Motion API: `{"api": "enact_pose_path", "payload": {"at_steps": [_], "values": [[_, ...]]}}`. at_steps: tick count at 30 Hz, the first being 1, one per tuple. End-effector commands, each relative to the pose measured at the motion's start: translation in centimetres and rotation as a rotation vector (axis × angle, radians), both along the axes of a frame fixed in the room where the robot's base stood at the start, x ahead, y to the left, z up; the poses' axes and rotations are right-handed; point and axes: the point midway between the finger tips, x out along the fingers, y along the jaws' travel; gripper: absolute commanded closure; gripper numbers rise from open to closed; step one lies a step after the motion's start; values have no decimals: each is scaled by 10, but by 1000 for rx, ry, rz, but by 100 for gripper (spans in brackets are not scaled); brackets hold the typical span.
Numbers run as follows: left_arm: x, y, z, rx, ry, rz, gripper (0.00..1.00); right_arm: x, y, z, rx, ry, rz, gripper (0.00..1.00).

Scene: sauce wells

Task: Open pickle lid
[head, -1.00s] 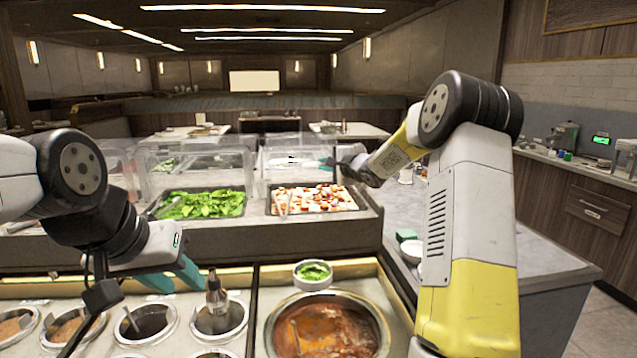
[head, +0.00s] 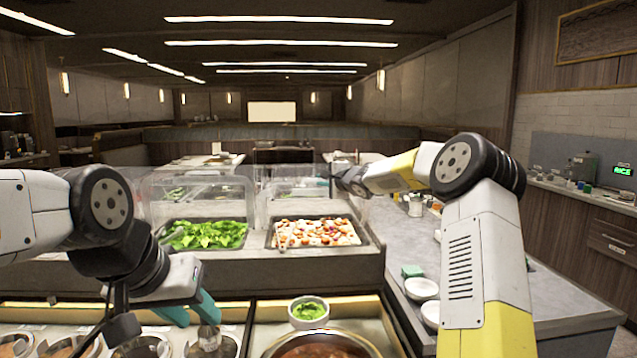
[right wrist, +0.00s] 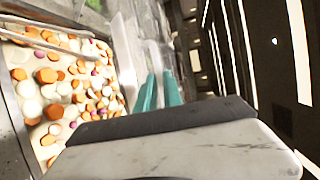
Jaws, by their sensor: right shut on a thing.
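The pickle tray (head: 318,233), with white, orange and reddish slices, sits uncovered from the front on the right of the raised counter. A clear lid (head: 285,188) stands up behind and over it; its edges are hard to make out. My right gripper (head: 340,178) is at the lid's right side, far behind the tray's front. In the right wrist view its teal fingertips (right wrist: 160,92) are close together against the clear plastic; the exact hold is blurred.
A leafy green tray (head: 205,235) with its own clear cover is left of the pickles. A small bowl of green (head: 309,312) and a round pot of red-brown sauce (head: 320,346) are in front. White bowls (head: 422,289) stand on the right counter.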

Motion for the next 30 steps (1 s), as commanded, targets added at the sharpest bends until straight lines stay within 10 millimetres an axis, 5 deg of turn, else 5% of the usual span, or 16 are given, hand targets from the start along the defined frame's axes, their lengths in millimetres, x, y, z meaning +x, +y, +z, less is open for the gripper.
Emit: {"api": "enact_pose_path", "payload": {"at_steps": [4,8,19,30], "values": [[0,0,0,0,0,0,64,0,2,9,2,-16,5,100],[0,0,0,0,0,0,64,-1,2,9,2,-16,5,68],[0,0,0,0,0,0,64,-5,-2,6,0,-8,1,68],[0,0,0,0,0,0,64,-58,-25,16,0,-9,-1,68]]}}
